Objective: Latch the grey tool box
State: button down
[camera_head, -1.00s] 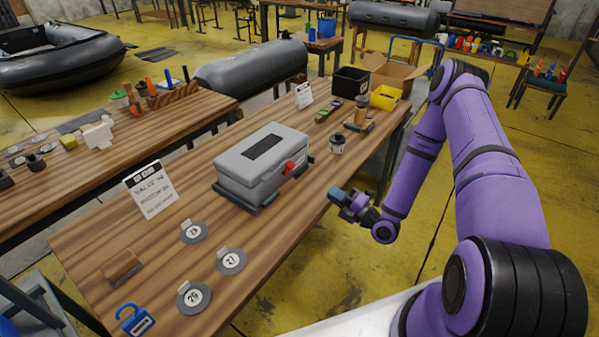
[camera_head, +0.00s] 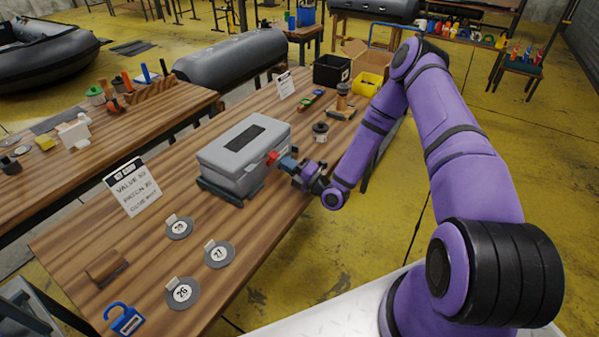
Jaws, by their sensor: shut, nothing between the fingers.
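The grey tool box (camera_head: 219,176) stands on the wooden bench with its lid (camera_head: 262,133) down. A dark panel is on the lid's top. Its red latch (camera_head: 271,157) is on the side facing my arm and appears to stick out; its exact angle is too small to tell. My gripper (camera_head: 284,162) is shut and empty, level with the latch and just to its right. The fingertips are very close to the latch; I cannot tell whether they touch it. The box side behind the gripper is partly hidden.
A small dark-lidded jar (camera_head: 320,132) stands on the bench just beyond my gripper.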

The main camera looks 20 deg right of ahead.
aim_at(273, 154)
jog(key=shift+x, duration=0.8)
jog(key=shift+w+a+r+g+h, duration=0.25)
jog(key=shift+r+g+h, duration=0.2)
jog(key=shift+g, duration=0.25)
jog(key=shift+w+a+r+g+h, duration=0.1)
jog(key=shift+w+r+g+h, duration=0.15)
jog(key=shift+g+h, duration=0.35)
